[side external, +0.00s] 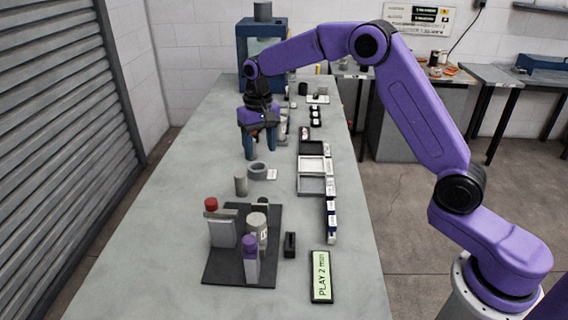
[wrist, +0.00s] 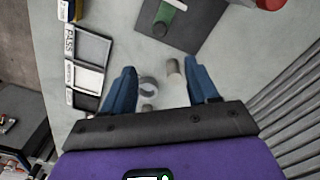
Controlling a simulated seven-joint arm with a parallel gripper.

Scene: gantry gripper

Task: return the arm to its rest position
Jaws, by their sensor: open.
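My purple arm reaches over the long grey table (side external: 175,215) from the right. My gripper (side external: 260,155) hangs above the table's middle, with its blue fingers pointing down. In the wrist view my gripper (wrist: 160,85) has its two blue fingers wide apart, with nothing held between them. A grey ring (side external: 257,171) and a grey cylinder (side external: 240,185) stand on the table nearer the side camera than the fingers. The ring (wrist: 148,88) and cylinder (wrist: 174,68) also show between the fingers in the wrist view, apart from them.
Labelled trays (side external: 311,165) line the right side. A blue machine (side external: 249,49) stands at the far end. The table's left strip is clear.

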